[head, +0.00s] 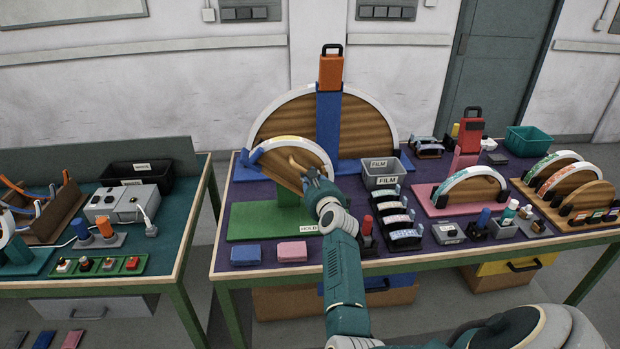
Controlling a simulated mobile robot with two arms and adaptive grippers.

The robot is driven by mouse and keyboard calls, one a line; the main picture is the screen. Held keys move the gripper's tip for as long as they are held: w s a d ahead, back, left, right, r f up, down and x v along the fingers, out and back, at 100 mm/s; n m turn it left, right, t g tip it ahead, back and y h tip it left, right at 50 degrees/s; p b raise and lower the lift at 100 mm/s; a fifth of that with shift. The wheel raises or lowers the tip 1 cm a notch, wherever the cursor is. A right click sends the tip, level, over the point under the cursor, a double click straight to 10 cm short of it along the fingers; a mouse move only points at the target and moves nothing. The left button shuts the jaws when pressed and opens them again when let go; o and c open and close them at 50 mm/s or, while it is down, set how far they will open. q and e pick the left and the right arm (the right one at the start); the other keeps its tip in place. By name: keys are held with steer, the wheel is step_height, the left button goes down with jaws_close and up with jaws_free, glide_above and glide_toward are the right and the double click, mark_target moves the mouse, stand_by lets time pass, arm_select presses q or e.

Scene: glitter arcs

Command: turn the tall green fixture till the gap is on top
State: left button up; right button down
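The tall green fixture stands at the left of the purple-topped table, with a flat green base (245,222) and a green post (290,208). It carries a tilted wooden half disc (278,165) with a pale curved rim and a blue piece (250,157) at its left end. I cannot clearly make out the gap in the rim. My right gripper (306,174) is at the right part of the half disc, near a tan piece (296,163). Its fingers are dark and small, so their closure is unclear. My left gripper is not in view.
A large wooden arch (360,129) on a blue stand, topped by an orange block (331,70), is close behind. A grey film bin (383,173) stands right of the gripper. Blue (246,253) and pink (292,251) blocks lie in front. More arches crowd the right.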

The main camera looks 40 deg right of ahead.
steer(key=shift+d+r, duration=0.15)
steer(key=shift+r, duration=0.05)
steer(key=c, duration=1.6)
jaws_free()
steer(key=shift+c, duration=0.2)
steer(key=shift+d+f, duration=0.15)
steer(key=shift+f, duration=0.1)
steer(key=v, duration=0.7)
steer(key=shift+s, duration=0.25)
